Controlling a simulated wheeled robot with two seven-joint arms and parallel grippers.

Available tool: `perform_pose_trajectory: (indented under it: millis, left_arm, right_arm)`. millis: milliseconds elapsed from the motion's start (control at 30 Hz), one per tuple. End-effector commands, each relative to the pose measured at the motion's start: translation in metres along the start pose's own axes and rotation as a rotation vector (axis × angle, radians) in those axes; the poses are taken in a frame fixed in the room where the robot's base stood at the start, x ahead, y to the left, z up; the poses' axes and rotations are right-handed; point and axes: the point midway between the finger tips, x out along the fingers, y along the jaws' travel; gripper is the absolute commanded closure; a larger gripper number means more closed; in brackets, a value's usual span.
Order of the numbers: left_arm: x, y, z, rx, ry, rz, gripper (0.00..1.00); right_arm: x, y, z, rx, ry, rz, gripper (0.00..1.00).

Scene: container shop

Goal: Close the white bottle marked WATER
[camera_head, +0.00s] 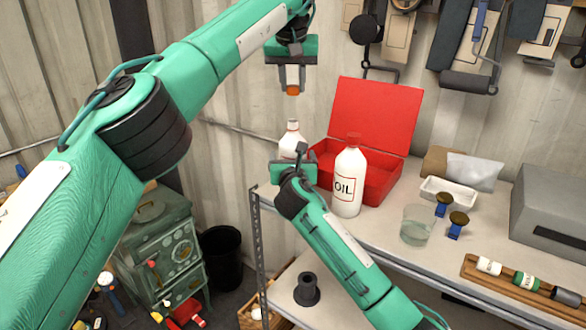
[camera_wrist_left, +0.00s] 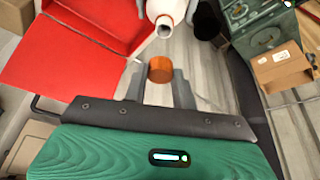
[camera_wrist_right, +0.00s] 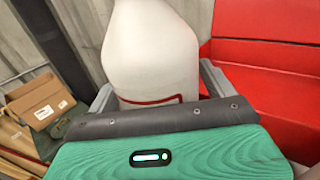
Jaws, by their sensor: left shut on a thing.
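The white bottle (camera_head: 292,139) stands on the bench beside the red box, its neck open. No lettering on it is readable; a red label edge shows in the right wrist view on the bottle (camera_wrist_right: 150,55). My left gripper (camera_head: 292,84) is above the bottle, shut on an orange cap (camera_head: 293,90). In the left wrist view the cap (camera_wrist_left: 160,70) is between the fingertips, apart from the bottle's open mouth (camera_wrist_left: 165,24).
A white OIL bottle (camera_head: 347,185) with a red cap stands close right of my right gripper. The open red box (camera_head: 375,110) is behind it. A glass beaker (camera_head: 416,226), a white tray (camera_head: 447,193) and a wooden rack (camera_head: 525,292) are farther right.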

Motion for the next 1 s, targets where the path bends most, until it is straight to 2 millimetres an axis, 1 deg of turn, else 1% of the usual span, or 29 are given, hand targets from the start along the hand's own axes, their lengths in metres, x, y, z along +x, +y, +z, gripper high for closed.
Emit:
perform_pose_trajectory:
  millis: [33,100,167,200,267,300,467,667,800,900,1000]
  left_arm:
    - [0.000,0.000,0.000,0.000,0.000,0.000,0.94]
    - [0.000,0.000,0.000,0.000,0.000,0.000,0.94]
    - [0.000,0.000,0.000,0.000,0.000,0.000,0.94]
    - [0.000,0.000,0.000,0.000,0.000,0.000,0.94]
    - [0.000,0.000,0.000,0.000,0.000,0.000,0.94]
    - [0.000,0.000,0.000,0.000,0.000,0.000,0.94]
    - [0.006,-0.001,0.002,0.001,-0.001,-0.001,0.94]
    - [0.023,-0.001,0.011,0.002,0.000,0.001,0.94]
    - [0.039,-0.001,0.018,0.002,0.000,0.000,0.94]
    - [0.044,-0.001,0.021,0.000,0.000,0.000,0.94]
    - [0.045,0.000,0.021,0.000,0.001,0.000,0.94]
  right_arm:
    - [0.000,0.000,0.000,0.000,0.000,0.000,0.25]
    - [0.000,0.000,0.000,0.000,0.000,0.000,0.39]
    - [0.000,0.000,0.000,0.000,0.000,0.000,0.51]
    - [0.000,0.000,0.000,0.000,0.000,0.000,0.59]
    - [0.000,0.000,0.000,0.000,0.000,0.000,0.71]
    - [0.000,0.000,0.000,0.000,0.000,0.000,0.78]
    - [0.000,0.000,0.000,0.000,0.000,0.000,0.79]
    - [0.000,0.000,0.000,0.000,0.000,0.000,0.79]
    - [0.000,0.000,0.000,0.000,-0.001,0.000,0.79]
    - [0.000,0.000,0.001,0.000,-0.001,0.000,0.79]
    - [0.000,0.000,0.000,0.000,-0.001,0.000,0.79]
